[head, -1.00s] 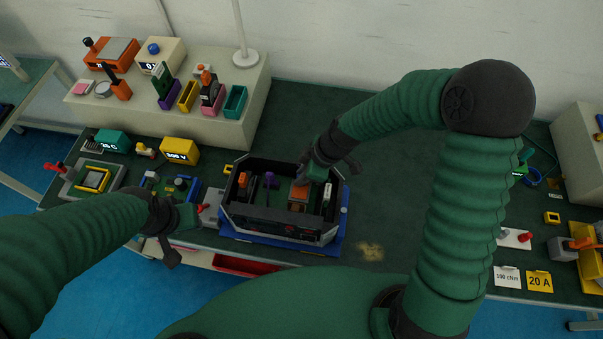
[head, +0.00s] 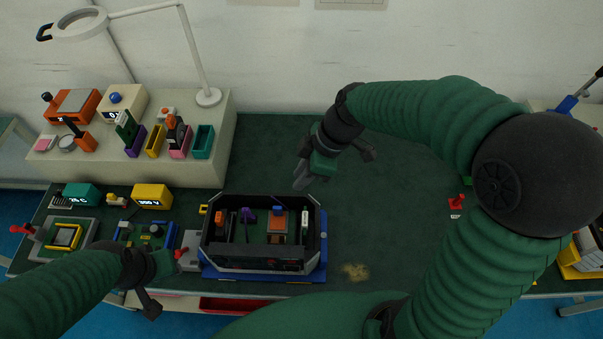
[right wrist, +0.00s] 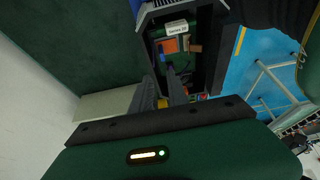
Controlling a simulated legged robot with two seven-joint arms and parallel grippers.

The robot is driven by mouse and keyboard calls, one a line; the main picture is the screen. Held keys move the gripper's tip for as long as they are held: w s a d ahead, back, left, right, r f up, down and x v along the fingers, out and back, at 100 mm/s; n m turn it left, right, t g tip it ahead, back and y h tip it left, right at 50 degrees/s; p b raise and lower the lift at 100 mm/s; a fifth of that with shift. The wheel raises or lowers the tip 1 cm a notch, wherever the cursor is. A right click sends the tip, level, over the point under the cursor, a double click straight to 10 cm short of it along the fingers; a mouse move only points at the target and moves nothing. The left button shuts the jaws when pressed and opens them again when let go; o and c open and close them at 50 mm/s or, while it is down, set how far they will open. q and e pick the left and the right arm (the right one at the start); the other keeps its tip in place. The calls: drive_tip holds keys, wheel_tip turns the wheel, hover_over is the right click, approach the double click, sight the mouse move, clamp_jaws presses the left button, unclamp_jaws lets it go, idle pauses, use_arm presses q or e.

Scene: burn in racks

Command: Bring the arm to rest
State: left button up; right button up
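My right gripper (head: 304,180) hangs over the bare green table, above and behind the right end of the black open-topped case (head: 212,258). In the right wrist view a gap shows between the two fingers of my right gripper (right wrist: 161,82), with nothing held; the case (right wrist: 200,75) lies beyond them. My right arm is bent, its elbow high at the right. My left gripper (head: 176,262) is low at the front left, left of the case and close to a red-handled grey fixture (head: 193,243). Its fingers are too small and dark to tell open from shut.
The case sits on a blue base (head: 318,262) and holds orange, purple and white-labelled parts. A beige shelf (head: 222,135) with coloured bins and devices stands at the back left, a magnifier lamp (head: 207,97) on it. The table right of the case is mostly clear.

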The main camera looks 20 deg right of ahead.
drive_tip(key=shift+s, duration=0.1)
drive_tip(key=s+d+f+m+h, duration=0.4)
drive_tip(key=s+f+m, duration=0.3)
drive_tip(key=m, duration=0.6)
drive_tip(key=shift+s+t, duration=0.4)
drive_tip(key=shift+s, duration=0.2)
